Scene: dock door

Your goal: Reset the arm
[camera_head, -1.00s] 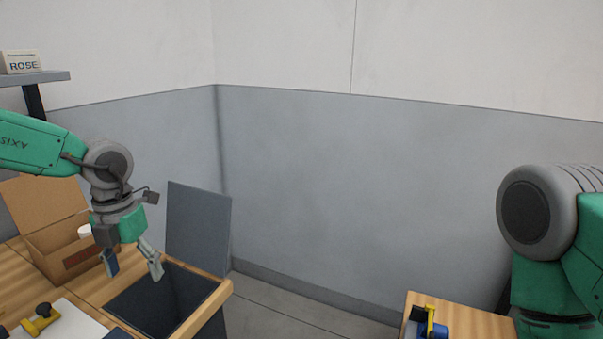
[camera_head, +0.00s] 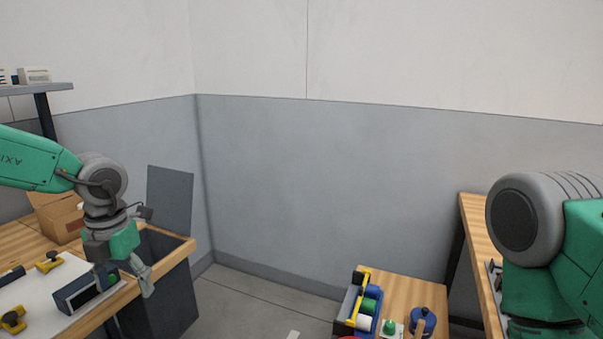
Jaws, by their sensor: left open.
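My left arm comes in from the left, green and grey. Its gripper (camera_head: 122,279) hangs pointing down, with its fingers apart, over the near edge of the left wooden table. One finger overlaps a dark box-shaped device (camera_head: 86,292) in the picture; I cannot tell whether they touch.
A dark open bin (camera_head: 171,287) with a raised lid (camera_head: 170,197) stands beside the left table. A cardboard box (camera_head: 60,219) sits on that table. Another table (camera_head: 478,238) is at right.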

